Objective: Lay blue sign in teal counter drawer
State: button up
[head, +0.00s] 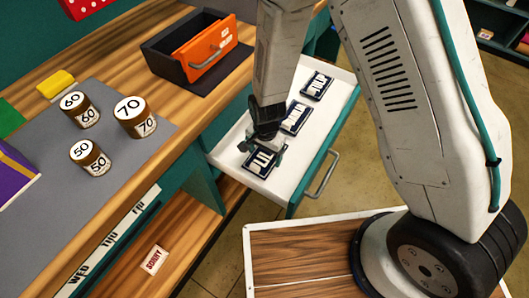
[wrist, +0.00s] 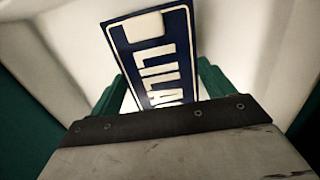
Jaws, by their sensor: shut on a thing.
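The teal counter drawer (head: 224,150) is pulled open below the counter, with a white inside and a metal handle. My gripper (head: 264,146) points down into its near end and is shut on a dark blue sign (head: 262,163) with white letters. In the wrist view the held sign (wrist: 150,50) reads "LILA", the rest hidden, between the teal fingertips of my gripper (wrist: 160,90). It is at or very near the drawer floor; I cannot tell if it touches. Two more blue signs, a middle one (head: 295,117) and a far one (head: 317,85), lie in the drawer.
An orange-fronted dark box (head: 205,50) stands on the counter above the drawer. Several numbered round weights, one marked 70 (head: 135,117), stand on a grey mat (head: 60,180). A small "SORRY" card (head: 154,260) lies on the lower shelf.

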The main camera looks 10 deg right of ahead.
jog(key=shift+f, duration=0.1)
jog(key=o, duration=1)
jog(key=shift+o, duration=0.2)
notch_tip(320, 180, up, 12)
jog(key=shift+w+d, duration=0.2)
jog(key=shift+r, duration=0.2)
notch_tip(320, 180, up, 10)
jog(key=n, duration=0.2)
send_over(266, 155)
jog(key=d, duration=0.5)
jog(key=s+d+r+n+t, duration=0.15)
jog(key=s+d+r, duration=0.25)
jog(key=d+r, duration=0.45)
jog(key=s+d+r+n, duration=0.2)
jog(key=s+d+r, duration=0.2)
jog(key=s, duration=0.3)
jog(key=s+d+r+n, duration=0.2)
jog(key=s+d+r, duration=0.1)
jog(key=s+r, duration=0.3)
jog(key=shift+s+d+r, duration=0.3)
jog(key=shift+s+d, duration=0.05)
jog(key=shift+s, duration=0.6)
